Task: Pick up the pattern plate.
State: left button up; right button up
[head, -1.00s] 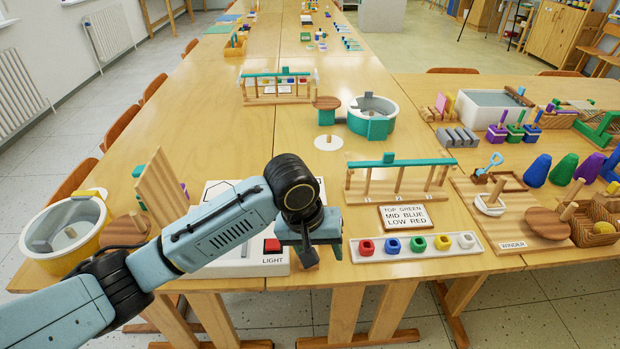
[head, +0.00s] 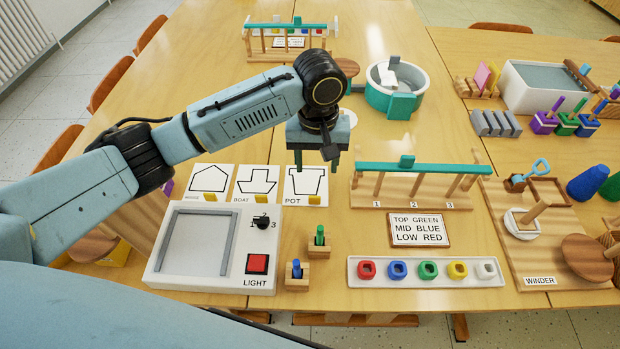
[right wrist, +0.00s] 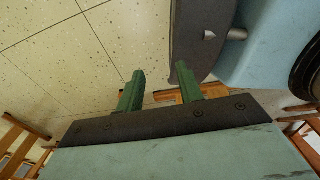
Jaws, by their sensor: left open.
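Three white pattern plates with black outlines and small yellow grips stand in a row behind the light box. They are a house plate (head: 208,178), a boat plate (head: 257,180) and a pot plate (head: 305,182). My left gripper (head: 318,166) points down with its green fingers apart, over the upper part of the pot plate in the head view. I cannot tell how high above it the fingers are, and nothing shows between them. My right gripper (right wrist: 160,82) shows only in the right wrist view, with its green fingers apart and empty, over the floor.
The light box (head: 205,245) with a red button lies before the plates. Two small wooden blocks with a green peg (head: 319,245) and a blue peg (head: 297,277) stand right of it. A wooden rack (head: 415,180) and a tray of coloured rings (head: 425,272) are further right.

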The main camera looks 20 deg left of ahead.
pick_arm(q)
jog(key=b, duration=0.1)
send_over(315, 196)
notch_tip(315, 196, down, 6)
jog(key=shift+s+d+r, duration=0.1)
notch_tip(315, 196, down, 5)
jog(key=shift+r+b, duration=0.1)
jog(key=shift+b, duration=0.95)
jog(key=shift+f, duration=0.2)
jog(key=shift+c, duration=0.2)
pick_arm(e)
jog(key=shift+h, duration=0.3)
jog(key=d+f, duration=0.1)
jog(key=d, duration=0.1)
jog(key=d+f, duration=0.1)
jog(key=f, duration=0.1)
jog(key=shift+w+d, duration=0.1)
jog(key=shift+d, duration=0.25)
pick_arm(q)
jog(key=shift+c, duration=1.1)
jog(key=c, duration=0.8)
pick_arm(e)
jog(key=shift+w+a, duration=0.15)
jog(key=shift+a, duration=0.1)
pick_arm(q)
jog(key=shift+r, duration=0.1)
